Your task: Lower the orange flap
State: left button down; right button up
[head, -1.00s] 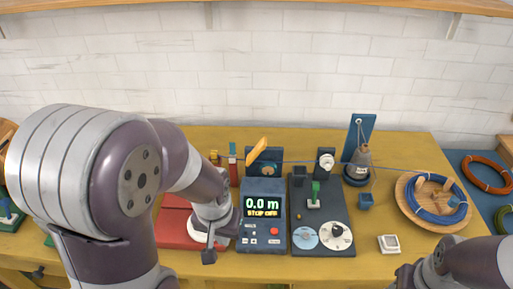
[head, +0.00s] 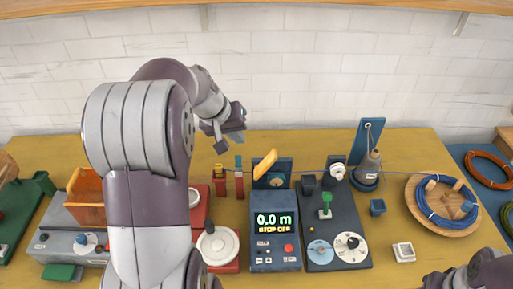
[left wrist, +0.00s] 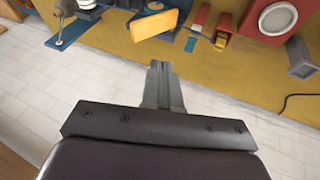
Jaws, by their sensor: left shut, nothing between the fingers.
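The orange flap (head: 264,163) stands raised and tilted on a dark blue block behind the digital meter (head: 275,238). A blue strand runs by it. The flap also shows at the top of the left wrist view (left wrist: 153,24).
The meter reads 0.0 m and STOP OFF. A dark panel with a green lever (head: 326,206) and dials stands right of it. Red and yellow posts (head: 220,176) stand left of the flap. A grey cone (head: 368,167) and a wooden plate with blue cord (head: 416,211) are at right.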

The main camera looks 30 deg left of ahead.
pick_arm(q)
send_near(268, 161)
notch_tip(268, 161, down, 2)
jog(key=a, duration=0.2)
jog(key=shift+w+d+f+p, duration=0.85)
jog(key=shift+w+d+f, duration=0.2)
jog(key=shift+f, duration=0.15)
jog(key=shift+w+d+f, duration=0.25)
jog(key=shift+d+f, duration=0.05)
jog(key=shift+d, duration=0.05)
